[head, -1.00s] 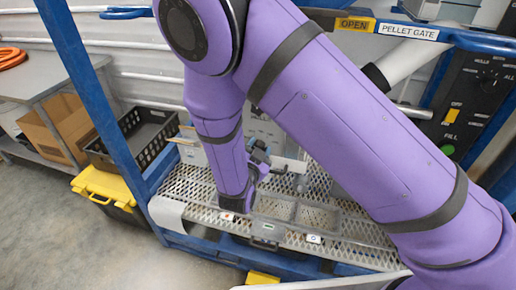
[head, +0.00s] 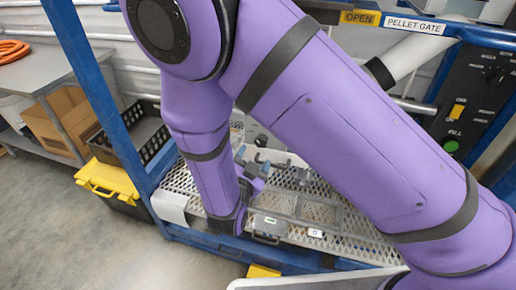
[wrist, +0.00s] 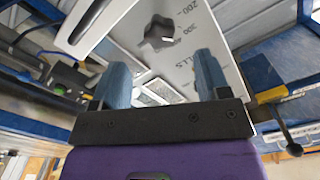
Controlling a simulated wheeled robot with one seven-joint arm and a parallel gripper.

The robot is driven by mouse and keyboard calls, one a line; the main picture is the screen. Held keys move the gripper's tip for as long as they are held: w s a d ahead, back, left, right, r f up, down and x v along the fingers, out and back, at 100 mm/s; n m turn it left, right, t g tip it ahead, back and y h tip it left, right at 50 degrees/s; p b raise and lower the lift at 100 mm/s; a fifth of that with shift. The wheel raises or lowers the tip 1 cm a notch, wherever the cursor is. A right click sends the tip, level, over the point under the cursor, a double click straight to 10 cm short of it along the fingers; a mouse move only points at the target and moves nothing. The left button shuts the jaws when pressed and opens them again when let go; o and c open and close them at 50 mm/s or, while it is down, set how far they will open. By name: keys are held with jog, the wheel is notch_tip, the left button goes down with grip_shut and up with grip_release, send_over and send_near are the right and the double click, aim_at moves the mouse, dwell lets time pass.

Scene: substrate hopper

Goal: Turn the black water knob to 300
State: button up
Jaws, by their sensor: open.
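The black knob (wrist: 159,31) is a lobed knob on a pale panel (wrist: 115,30) in the wrist view. The numbers 200 and 300 are printed beside it, and it stands nearer the 300. Its exact pointing direction is hard to tell. My gripper (wrist: 162,72) has its two blue fingers apart, with nothing between them. The knob lies beyond the fingertips, between their lines, and appears apart from them.
A mesh shelf (head: 350,244) with small trays lies below my gripper. A blue frame post (head: 98,85) stands at left. A dark control panel (head: 474,105) with a green button stands at right. A yellow-lidded box (head: 106,180) is on the floor.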

jog(key=v, duration=0.3)
jog(key=shift+s+a, duration=0.1)
jog(key=shift+s, duration=0.15)
dwell(0.4)
